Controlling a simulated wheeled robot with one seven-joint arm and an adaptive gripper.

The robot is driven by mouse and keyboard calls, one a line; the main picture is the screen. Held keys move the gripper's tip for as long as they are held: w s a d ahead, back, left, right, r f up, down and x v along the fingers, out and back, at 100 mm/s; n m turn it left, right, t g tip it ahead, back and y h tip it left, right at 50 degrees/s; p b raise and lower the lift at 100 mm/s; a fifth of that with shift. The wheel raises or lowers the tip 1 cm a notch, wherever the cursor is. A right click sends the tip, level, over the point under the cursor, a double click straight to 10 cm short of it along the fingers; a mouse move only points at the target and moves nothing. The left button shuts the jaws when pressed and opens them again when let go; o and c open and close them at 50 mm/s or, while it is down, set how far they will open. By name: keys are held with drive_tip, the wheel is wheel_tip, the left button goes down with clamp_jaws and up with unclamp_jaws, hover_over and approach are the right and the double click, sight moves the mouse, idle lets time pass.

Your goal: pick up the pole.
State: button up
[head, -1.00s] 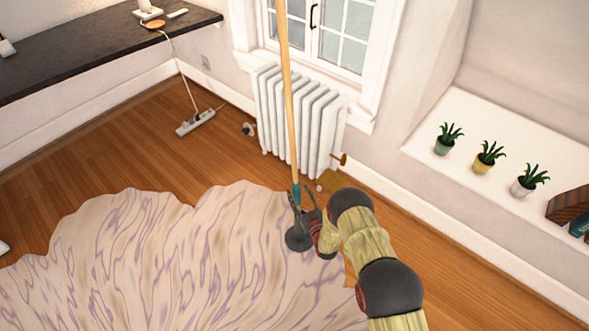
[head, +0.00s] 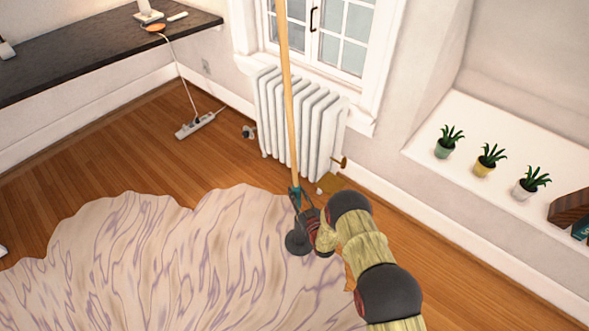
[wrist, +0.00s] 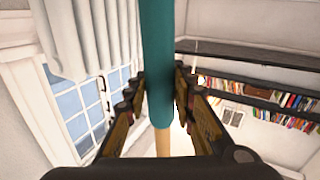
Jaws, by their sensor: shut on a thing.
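The exact contact at the fingertips is partly hidden by the shaft.
A white radiator (head: 300,120) stands close behind the pole, under the window (head: 345,35). A pale, wavy-edged rug (head: 150,270) covers the floor at left. A power strip (head: 197,124) lies on the wooden floor. Potted plants (head: 485,160) stand on the ledge at right.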

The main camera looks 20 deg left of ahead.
sight(297, 178)
clamp_jaws()
drive_tip(key=shift+r, duration=0.1)
wheel_tip(297, 178, up, 10)
drive_tip(key=p, duration=0.4)
drive_tip(key=shift+w, duration=0.1)
wheel_tip(297, 178, up, 17)
drive_tip(key=p, duration=0.8)
idle(0.7)
